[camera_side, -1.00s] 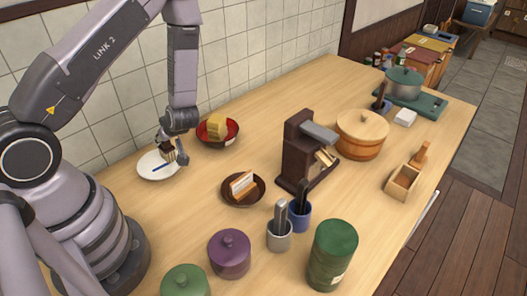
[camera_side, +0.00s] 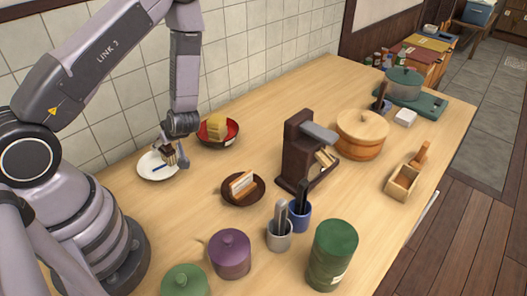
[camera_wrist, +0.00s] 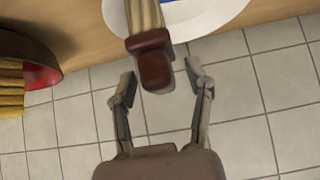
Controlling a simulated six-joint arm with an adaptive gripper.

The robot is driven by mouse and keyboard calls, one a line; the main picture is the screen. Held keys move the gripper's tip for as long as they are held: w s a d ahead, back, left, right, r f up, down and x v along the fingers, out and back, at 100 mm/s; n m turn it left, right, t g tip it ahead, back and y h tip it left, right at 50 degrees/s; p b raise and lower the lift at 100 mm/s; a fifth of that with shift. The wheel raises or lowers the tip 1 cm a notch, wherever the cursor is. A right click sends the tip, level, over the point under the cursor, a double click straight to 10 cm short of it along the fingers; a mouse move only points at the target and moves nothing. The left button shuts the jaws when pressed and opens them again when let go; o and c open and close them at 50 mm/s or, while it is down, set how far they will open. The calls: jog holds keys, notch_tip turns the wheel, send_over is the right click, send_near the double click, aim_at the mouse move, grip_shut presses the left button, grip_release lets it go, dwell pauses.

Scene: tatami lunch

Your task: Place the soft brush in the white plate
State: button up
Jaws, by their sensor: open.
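The soft brush, with a dark brown handle and pale bristles (camera_side: 170,158), is at the right side of the white plate (camera_side: 145,172). In the wrist view its brown handle end (camera_wrist: 153,68) points toward my gripper, and its cream bristles (camera_wrist: 144,16) overlap the plate (camera_wrist: 215,14). I cannot tell whether it rests fully on the plate. My gripper (camera_wrist: 161,82) is open, with one finger on each side of the handle end and a gap on both sides. In the side view my gripper (camera_side: 174,150) partly hides the brush.
A blue item or mark (camera_side: 159,168) shows on the plate. A red bowl (camera_side: 217,140) with yellow food stands to the right, near the tiled wall. A brown dish (camera_side: 232,199) with a sandwich-like piece lies in front. Bare table separates them.

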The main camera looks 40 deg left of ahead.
jog(key=w+d+r+m+t+h, duration=0.4)
jog(key=d+r+h, duration=0.1)
jog(key=d+r, duration=0.6)
jog(key=w+d+r+m+t+h, duration=0.35)
jog(key=d+r, duration=0.45)
jog(key=r, duration=0.5)
jog(key=s+d+r+m+h, duration=0.3)
jog(key=s+r+m, duration=0.2)
jog(key=s+r, duration=0.15)
jog(key=s+a+r+m+g+y, duration=0.1)
jog(key=s+a+r+m, duration=0.1)
jog(key=s, duration=0.5)
jog(key=s+a+r+m+g+y, duration=0.1)
jog(key=s+a+r+m, duration=0.1)
jog(key=s, duration=0.5)
jog(key=shift+a+m, duration=0.75)
jog(key=shift+a, duration=0.3)
